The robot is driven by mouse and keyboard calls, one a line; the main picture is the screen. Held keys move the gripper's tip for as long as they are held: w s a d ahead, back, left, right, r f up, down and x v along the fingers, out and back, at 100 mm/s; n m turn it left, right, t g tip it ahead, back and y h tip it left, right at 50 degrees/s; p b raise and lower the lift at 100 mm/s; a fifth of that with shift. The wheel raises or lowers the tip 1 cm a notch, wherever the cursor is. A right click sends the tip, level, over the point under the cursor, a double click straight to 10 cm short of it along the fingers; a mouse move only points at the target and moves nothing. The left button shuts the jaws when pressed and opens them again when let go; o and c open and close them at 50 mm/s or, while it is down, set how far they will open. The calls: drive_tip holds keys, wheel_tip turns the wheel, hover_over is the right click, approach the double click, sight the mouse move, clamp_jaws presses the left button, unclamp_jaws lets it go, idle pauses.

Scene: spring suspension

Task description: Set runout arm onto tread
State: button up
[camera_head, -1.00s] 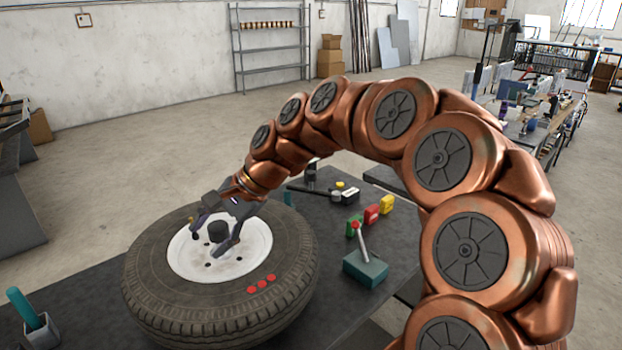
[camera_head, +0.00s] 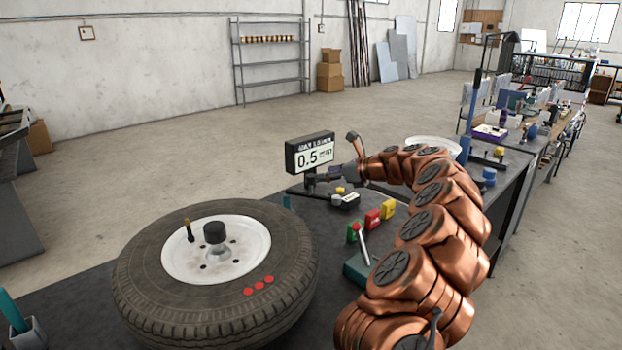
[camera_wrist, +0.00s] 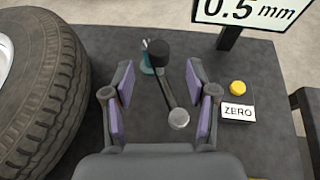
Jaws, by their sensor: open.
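The runout arm (camera_wrist: 168,88) is a dark bar with a black pivot knob and a silver round end; in the wrist view it lies between my spread fingers. My gripper (camera_wrist: 160,78) is open above it, and I see no finger closed on it. In the head view, my gripper (camera_head: 338,177) is in front of the gauge display (camera_head: 310,153), which reads 0.5 mm. The tyre (camera_head: 150,300) lies flat on the table, its tread (camera_wrist: 48,105) at the left of the wrist view. The silver end is apart from the tread.
A yellow button (camera_wrist: 238,87) and a ZERO label (camera_wrist: 238,112) are right of my gripper. Red, green and yellow blocks (camera_head: 372,218) and a teal lever box (camera_head: 358,270) stand right of the tyre. A teal-handled tool in a cup (camera_head: 28,330) is at the front left.

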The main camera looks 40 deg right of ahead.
sight(312, 176)
drive_tip(key=shift+p+x, duration=0.3)
drive_tip(key=shift+x, duration=3.3)
drive_tip(key=shift+c, duration=0.2)
clamp_jaws()
